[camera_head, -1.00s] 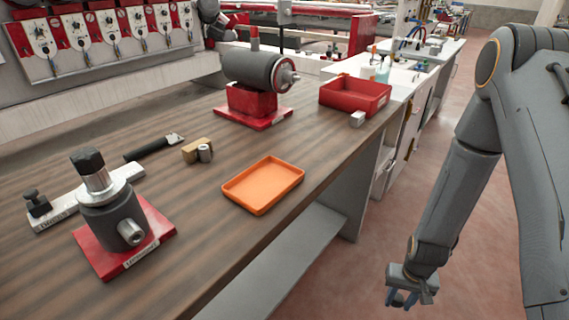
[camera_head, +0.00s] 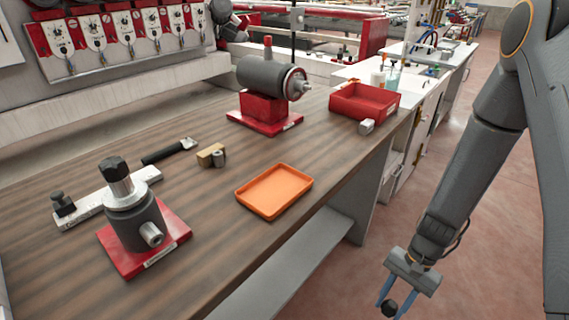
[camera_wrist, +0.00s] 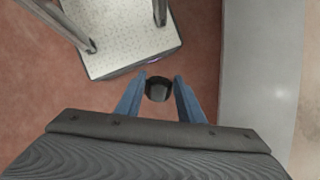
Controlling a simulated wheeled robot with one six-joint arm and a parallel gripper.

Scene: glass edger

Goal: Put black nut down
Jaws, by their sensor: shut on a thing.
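The black nut (camera_head: 389,308) is held between the blue fingertips of my gripper (camera_head: 388,300), at the lower right of the head view. In the wrist view the black nut (camera_wrist: 158,89) sits between the two fingers of my gripper (camera_wrist: 157,92). The gripper is shut on it, out over the reddish floor in front of the workbench and apart from the bench top. The orange tray (camera_head: 274,191) lies empty on the bench, up and left of the gripper in the head view.
The wooden bench (camera_head: 215,235) also holds a red-based cylinder fixture (camera_head: 140,225), a grey motor unit (camera_head: 272,78), a red bin (camera_head: 364,101), a small metal block (camera_head: 366,126), a tan block (camera_head: 208,155) and a black-handled tool (camera_head: 168,151). Bare wood surrounds the orange tray.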

